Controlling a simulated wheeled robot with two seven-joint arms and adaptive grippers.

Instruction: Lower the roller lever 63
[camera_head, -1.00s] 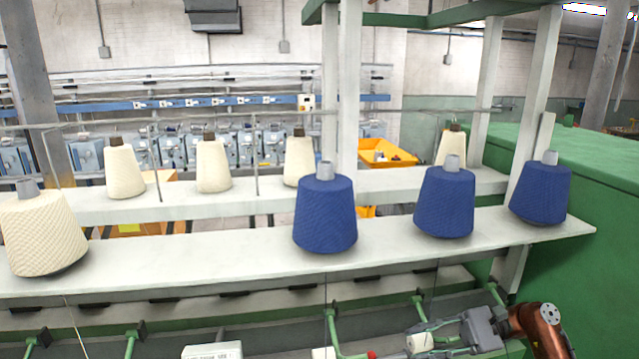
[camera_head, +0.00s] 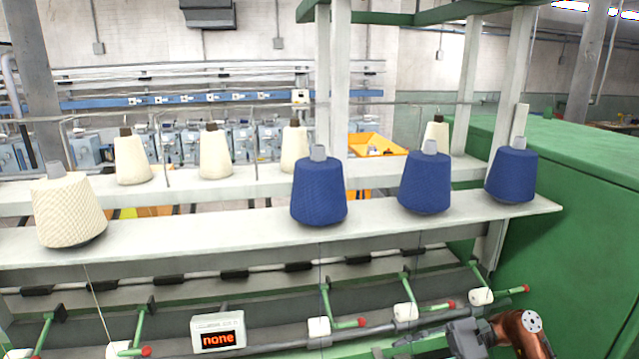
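Green roller levers with red tips run along the lower frame: one at the middle (camera_head: 347,324), one right of it (camera_head: 430,309) and one at the far right (camera_head: 512,291). Another lever (camera_head: 132,351) is at the lower left. White rollers sit by their left ends, such as the middle one (camera_head: 318,327). No number is readable, so I cannot tell which lever is 63. My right gripper (camera_head: 408,343) is at the bottom edge, below the second lever from the right and partly cut off. Its finger opening is unclear. My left gripper is out of view.
A white display box (camera_head: 217,331) reads "none" in red. Blue yarn cones (camera_head: 318,190) and cream cones (camera_head: 68,208) stand on the shelves above the levers. A green cabinet (camera_head: 575,230) closes off the right side.

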